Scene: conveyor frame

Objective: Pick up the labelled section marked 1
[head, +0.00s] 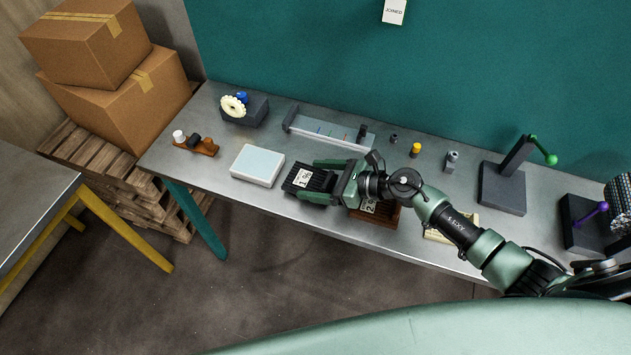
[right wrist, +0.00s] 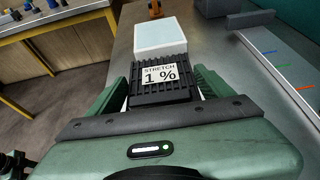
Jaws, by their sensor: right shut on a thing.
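The labelled section marked 1 is a black ribbed block (head: 303,179) with a white label; in the right wrist view the label on the block (right wrist: 160,76) reads "STRETCH 1 %". My right gripper (head: 322,181) is shut on this block, with one green finger along each side. The right wrist view also shows the gripper (right wrist: 163,92) around it. Whether the block touches the table is hard to tell. Another section with a label (head: 369,207) that seems to read 2 lies on a brown tray (head: 385,217), partly hidden under my right wrist. My left gripper is not in view.
A white box with a pale blue top (head: 257,165) stands just left of the block. Behind are a clear-topped fixture (head: 330,130), a grey block with a cream wheel (head: 245,108), and small parts. Stands with green (head: 503,187) and purple (head: 583,225) levers are at right.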

